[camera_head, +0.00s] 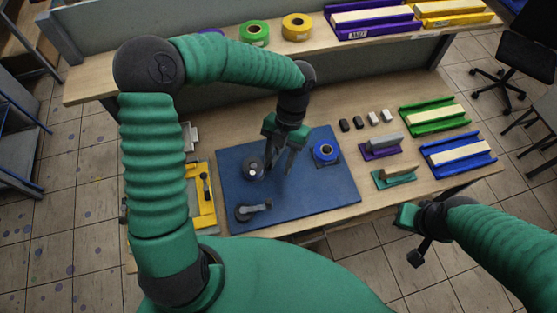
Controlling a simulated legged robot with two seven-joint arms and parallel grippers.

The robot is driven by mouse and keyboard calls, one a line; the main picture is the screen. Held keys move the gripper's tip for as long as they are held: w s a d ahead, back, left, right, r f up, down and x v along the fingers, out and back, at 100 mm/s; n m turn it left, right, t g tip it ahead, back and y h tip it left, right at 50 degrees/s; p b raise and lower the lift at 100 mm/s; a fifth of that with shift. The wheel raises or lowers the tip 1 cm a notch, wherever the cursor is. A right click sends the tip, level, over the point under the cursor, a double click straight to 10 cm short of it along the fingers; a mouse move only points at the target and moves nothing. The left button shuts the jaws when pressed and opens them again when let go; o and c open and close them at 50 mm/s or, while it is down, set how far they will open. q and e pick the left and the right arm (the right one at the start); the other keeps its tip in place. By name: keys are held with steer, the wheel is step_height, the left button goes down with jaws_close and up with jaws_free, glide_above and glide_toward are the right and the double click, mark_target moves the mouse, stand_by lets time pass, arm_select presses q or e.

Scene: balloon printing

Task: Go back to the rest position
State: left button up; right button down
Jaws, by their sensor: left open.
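My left gripper (281,158) points down over the blue mat (317,190), with its dark fingers apart and nothing seen between them. Its arm arches in from the left. A round dark piece with a light top (253,169) sits on the mat just left of the fingers; I cannot tell whether they touch it. A dark handled tool (252,210) lies at the mat's front left. My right gripper (417,240) is off the table's front edge at the right, and its fingers are unclear.
A yellow tray (203,205) lies left of the mat. Purple (382,146) and teal (395,177) stamp-like pieces, small dark and light blocks, and green (434,117) and blue (458,155) trays fill the right side. A back shelf (220,53) holds green and yellow rings and more trays.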

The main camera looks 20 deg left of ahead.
stand_by(0.6)
arm_select(q)
steer(key=s+a+f+m+t+b, duration=0.1)
steer(key=f+m+t+b, duration=0.1)
steer(key=m, duration=0.9)
steer(key=s+a+f+m+t+b, duration=0.2)
steer(key=f+m+b, duration=0.2)
steer(key=m, duration=0.8)
steer(key=s+a+f+m+t+b, duration=0.1)
steer(key=s+f+m+t+b, duration=0.1)
steer(key=m, duration=1)
steer(key=f+t+b, duration=0.1)
steer(key=b, duration=0.1)
steer(key=shift+a+b, duration=0.25)
steer(key=shift+b, duration=0.15)
steer(key=shift+d, duration=0.1)
